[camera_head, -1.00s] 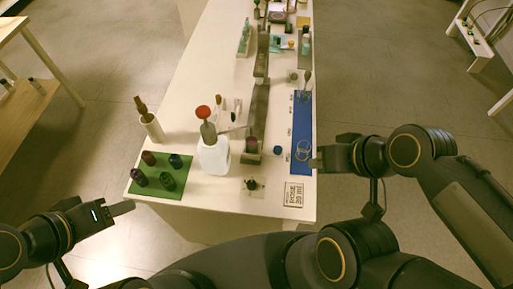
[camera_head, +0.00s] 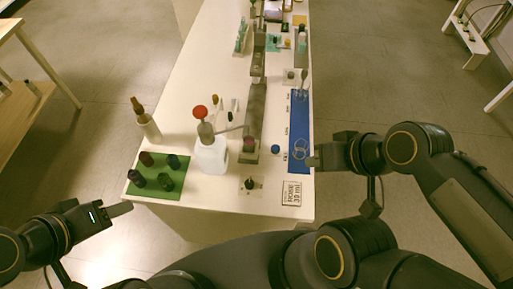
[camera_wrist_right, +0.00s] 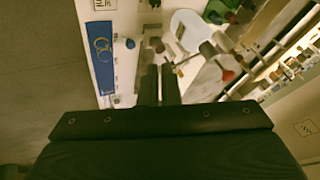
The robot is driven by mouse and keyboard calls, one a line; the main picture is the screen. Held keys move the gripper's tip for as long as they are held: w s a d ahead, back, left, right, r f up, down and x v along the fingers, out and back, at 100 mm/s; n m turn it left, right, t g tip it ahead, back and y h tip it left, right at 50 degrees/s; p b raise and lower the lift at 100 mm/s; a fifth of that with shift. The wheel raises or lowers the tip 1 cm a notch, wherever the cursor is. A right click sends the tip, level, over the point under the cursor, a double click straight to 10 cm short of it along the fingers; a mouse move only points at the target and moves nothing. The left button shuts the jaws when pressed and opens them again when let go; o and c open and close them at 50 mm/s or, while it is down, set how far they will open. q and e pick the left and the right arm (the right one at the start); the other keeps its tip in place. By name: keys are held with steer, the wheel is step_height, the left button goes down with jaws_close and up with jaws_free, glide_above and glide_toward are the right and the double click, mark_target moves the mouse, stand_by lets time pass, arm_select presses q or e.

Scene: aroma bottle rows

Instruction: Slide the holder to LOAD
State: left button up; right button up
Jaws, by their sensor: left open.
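A grey rail (camera_head: 256,112) runs lengthwise along the white table. A small holder (camera_head: 248,157) with a dark red-topped item (camera_head: 249,144) sits at its near end. No LOAD marking is readable. My right gripper (camera_head: 312,162) is over the table's right edge, right of the holder and apart from it. Its fingers (camera_wrist_right: 160,85) show in the right wrist view with a narrow dark gap; their opening is unclear. My left gripper (camera_head: 122,209) is open and empty, beyond the table's near left corner.
A green mat (camera_head: 153,190) holds several dark bottles. A blue tray (camera_head: 299,120) with wire loops lies right of the rail, near a blue cap (camera_head: 275,149). A label card (camera_head: 291,193) lies in front.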

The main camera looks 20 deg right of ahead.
steer(key=o, duration=0.4)
steer(key=shift+w+d+f, duration=0.1)
steer(key=shift+w+f, duration=0.1)
steer(key=shift+w, duration=0.25)
steer(key=o, duration=0.5)
steer(key=w+f+n+g+b, duration=0.1)
steer(key=w+f, duration=0.1)
steer(key=w, duration=0.1)
steer(key=w+f+g+b, duration=0.1)
steer(key=w+f, duration=0.1)
steer(key=w, duration=0.2)
steer(key=w+d+f+n+g+b, duration=0.1)
steer(key=w+f, duration=0.1)
steer(key=w, duration=0.1)
steer(key=shift+w+d+n+b, duration=0.1)
steer(key=shift+w+n+b, duration=0.1)
steer(key=shift+n+b, duration=0.1)
steer(key=shift+o, duration=0.2)
steer(key=n+g+h+b, duration=0.3)
steer(key=h, duration=0.1)
glide_above(276, 147)
step_height(276, 147, down, 13)
steer(key=shift+s+f, duration=0.15)
steer(key=shift+n, duration=0.3)
step_height(276, 147, down, 8)
steer(key=shift+f, duration=0.1)
steer(key=shift+c, duration=0.3)
jaws_close()
